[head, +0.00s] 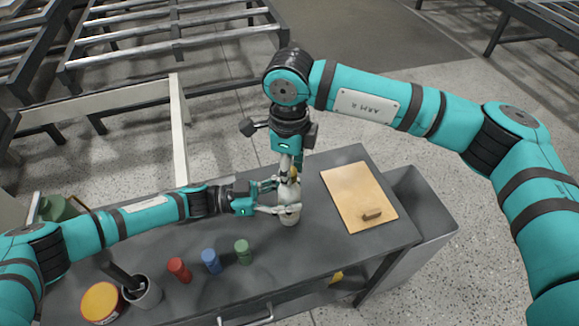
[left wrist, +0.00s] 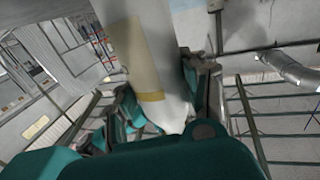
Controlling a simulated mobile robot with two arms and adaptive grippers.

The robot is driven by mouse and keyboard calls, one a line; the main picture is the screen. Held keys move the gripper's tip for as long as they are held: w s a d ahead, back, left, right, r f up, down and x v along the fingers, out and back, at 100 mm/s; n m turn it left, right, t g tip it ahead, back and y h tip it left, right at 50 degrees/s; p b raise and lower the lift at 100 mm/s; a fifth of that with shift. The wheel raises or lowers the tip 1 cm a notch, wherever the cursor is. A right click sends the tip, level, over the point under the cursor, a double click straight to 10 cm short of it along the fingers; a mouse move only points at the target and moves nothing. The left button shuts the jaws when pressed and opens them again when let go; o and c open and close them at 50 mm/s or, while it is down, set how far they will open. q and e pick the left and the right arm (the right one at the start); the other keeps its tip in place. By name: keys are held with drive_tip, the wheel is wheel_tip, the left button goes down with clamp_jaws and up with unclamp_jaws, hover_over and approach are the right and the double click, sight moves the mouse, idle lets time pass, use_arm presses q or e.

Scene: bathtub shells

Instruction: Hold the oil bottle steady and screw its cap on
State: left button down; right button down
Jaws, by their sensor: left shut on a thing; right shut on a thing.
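The oil bottle (head: 289,214) is white and stands upright on the grey workbench in the head view. My left gripper (head: 277,198) reaches in from the left and is shut around the bottle's body. In the left wrist view the bottle (left wrist: 168,60) with its tan label fills the space between the left fingers. My right gripper (head: 291,165) points straight down over the bottle top, shut on a small yellowish cap (head: 293,174). The fingers partly hide the cap and bottle neck, so I cannot tell how the cap sits on the thread.
Red (head: 179,270), blue (head: 211,262) and green (head: 242,252) cylinders stand near the bench's front edge. A grey cup (head: 146,295) and an orange-topped tin (head: 101,302) are at left. A wooden board (head: 352,190) with a small block (head: 372,214) lies at right.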

drive_tip(key=m, duration=0.9)
drive_tip(key=c, duration=0.9)
unclamp_jaws()
drive_tip(key=shift+c, duration=0.2)
wheel_tip(320, 180, up, 12)
use_arm(q)
drive_tip(key=c, duration=0.5)
unclamp_jaws()
drive_tip(key=shift+c, duration=0.2)
